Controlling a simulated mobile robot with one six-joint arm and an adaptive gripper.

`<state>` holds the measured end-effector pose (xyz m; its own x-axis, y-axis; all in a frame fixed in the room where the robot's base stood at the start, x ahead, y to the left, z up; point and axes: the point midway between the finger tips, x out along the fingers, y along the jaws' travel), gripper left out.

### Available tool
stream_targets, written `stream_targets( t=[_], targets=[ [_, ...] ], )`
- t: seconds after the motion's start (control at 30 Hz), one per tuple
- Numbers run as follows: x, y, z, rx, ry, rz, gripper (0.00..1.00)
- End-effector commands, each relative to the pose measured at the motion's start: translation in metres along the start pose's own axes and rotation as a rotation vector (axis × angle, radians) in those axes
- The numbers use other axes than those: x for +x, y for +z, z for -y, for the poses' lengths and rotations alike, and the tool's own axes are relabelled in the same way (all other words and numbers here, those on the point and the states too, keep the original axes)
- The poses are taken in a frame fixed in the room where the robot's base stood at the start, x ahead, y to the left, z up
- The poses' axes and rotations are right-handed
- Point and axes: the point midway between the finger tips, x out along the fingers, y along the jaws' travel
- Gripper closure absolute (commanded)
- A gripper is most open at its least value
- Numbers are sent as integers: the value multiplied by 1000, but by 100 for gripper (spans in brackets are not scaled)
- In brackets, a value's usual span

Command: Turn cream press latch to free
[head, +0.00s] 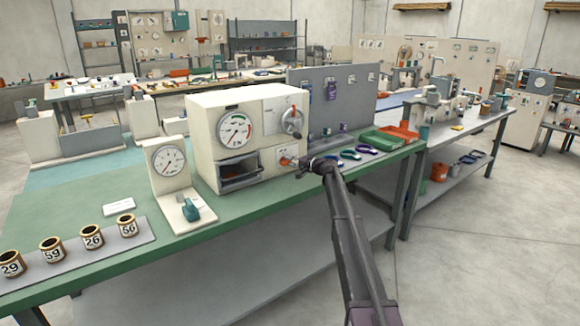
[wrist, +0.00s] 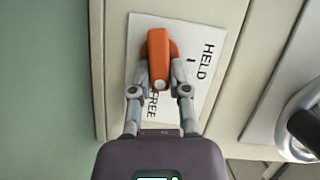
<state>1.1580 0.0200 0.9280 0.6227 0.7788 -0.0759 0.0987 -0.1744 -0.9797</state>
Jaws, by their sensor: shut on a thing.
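The cream press (head: 250,135) stands on the green bench in the head view, with a dial on its upper front. Its orange latch (wrist: 158,58) sits on a white plate (wrist: 140,32) marked HELD and FREE in the wrist view. The latch lever points down in that view, its end near the word FREE, which is partly covered. The latch also shows small in the head view (head: 285,161). My gripper (wrist: 159,82) is shut on the latch, one finger on each side. In the head view my gripper (head: 302,165) is at the press's lower right front.
A gauge stand (head: 170,180) with a teal part is left of the press, and several numbered cups (head: 92,237) stand farther left. Blue and green rings (head: 350,154), a green tray (head: 382,140) and an orange tray (head: 400,130) lie to the right. A grey panel stands behind.

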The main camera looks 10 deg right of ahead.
Motion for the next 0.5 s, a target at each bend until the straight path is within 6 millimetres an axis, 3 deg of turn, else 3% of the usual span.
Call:
stream_targets(
  t=[0.5],
  targets=[
    [2,1,-3,198,-81,1,100]
  ],
)
